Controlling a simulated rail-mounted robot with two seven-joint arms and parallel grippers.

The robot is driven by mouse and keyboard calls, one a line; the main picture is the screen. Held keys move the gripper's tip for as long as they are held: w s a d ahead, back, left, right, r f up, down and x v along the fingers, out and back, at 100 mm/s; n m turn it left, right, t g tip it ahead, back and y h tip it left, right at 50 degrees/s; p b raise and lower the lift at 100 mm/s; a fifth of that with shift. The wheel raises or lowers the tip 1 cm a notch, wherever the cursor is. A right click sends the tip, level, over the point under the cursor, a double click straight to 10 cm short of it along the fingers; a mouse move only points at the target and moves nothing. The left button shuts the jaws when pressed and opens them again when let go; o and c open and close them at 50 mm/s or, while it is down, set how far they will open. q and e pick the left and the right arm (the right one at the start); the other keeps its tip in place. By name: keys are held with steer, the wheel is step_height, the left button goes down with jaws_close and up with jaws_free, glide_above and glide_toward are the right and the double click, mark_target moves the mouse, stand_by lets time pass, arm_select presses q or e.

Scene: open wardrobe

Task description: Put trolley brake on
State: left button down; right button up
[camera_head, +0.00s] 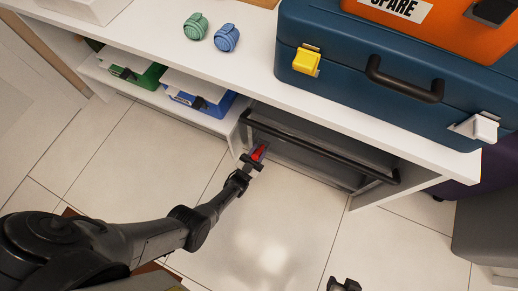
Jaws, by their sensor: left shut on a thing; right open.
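The trolley (290,153) is a grey unit with a long black handle bar, standing low under the white shelf. A small red brake lever (259,152) shows at its lower left front corner. My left gripper (252,163) reaches down from the left and is shut on the red lever; the fingers partly cover it. My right gripper (343,285) is open at the bottom edge, over the floor and away from the trolley. Only its tip shows.
Green and blue binders (205,103) lie below. A grey box (485,225) is at right.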

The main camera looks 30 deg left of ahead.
arm_select(q)
steer(key=c, duration=0.8)
jaws_free()
